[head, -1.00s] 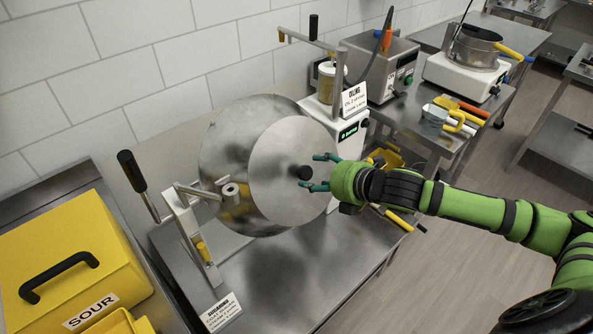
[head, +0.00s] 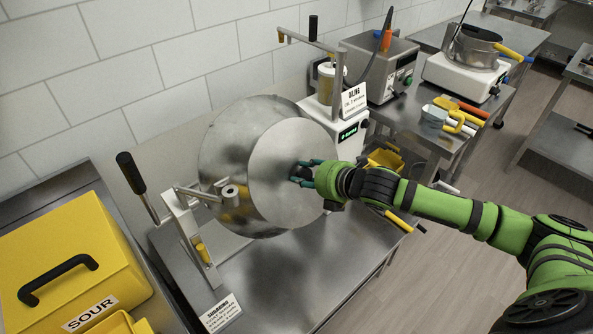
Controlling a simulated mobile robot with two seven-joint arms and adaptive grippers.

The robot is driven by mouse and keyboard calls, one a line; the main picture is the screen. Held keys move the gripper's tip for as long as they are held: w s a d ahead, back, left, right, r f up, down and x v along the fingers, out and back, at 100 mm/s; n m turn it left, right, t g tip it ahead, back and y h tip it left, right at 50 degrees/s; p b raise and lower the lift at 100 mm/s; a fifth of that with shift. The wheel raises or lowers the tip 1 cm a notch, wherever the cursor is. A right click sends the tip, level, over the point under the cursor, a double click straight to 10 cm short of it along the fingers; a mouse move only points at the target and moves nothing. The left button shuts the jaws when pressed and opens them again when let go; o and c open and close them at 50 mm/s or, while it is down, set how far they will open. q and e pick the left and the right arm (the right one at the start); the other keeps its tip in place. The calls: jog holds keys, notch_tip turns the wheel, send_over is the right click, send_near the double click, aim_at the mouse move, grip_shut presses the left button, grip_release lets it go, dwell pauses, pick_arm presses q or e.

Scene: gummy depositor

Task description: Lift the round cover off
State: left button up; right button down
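The round cover (head: 275,180) is a flat grey metal disc. It stands tilted against the front of a larger shiny drum (head: 222,150) on the steel table. A dark knob sits near the middle of the cover and is now mostly hidden by my fingers. My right gripper (head: 302,173) is at the knob, with its teal fingers around or beside it. I cannot tell whether the fingers are closed on it. My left gripper is not in view.
A lever stand with a black handle (head: 131,172) is left of the drum. A yellow SOUR box (head: 70,255) is at the left. The oiling machine (head: 345,125) stands close behind the drum.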

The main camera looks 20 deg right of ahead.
jog(key=shift+w+r, duration=0.1)
jog(key=shift+r, duration=0.1)
jog(key=shift+p+v, duration=0.7)
jog(key=shift+v, duration=0.45)
jog(key=shift+s+d+r, duration=0.1)
jog(key=shift+s+r, duration=0.1)
jog(key=p+v, duration=0.2)
jog(key=v, duration=0.2)
jog(key=shift+s, duration=0.25)
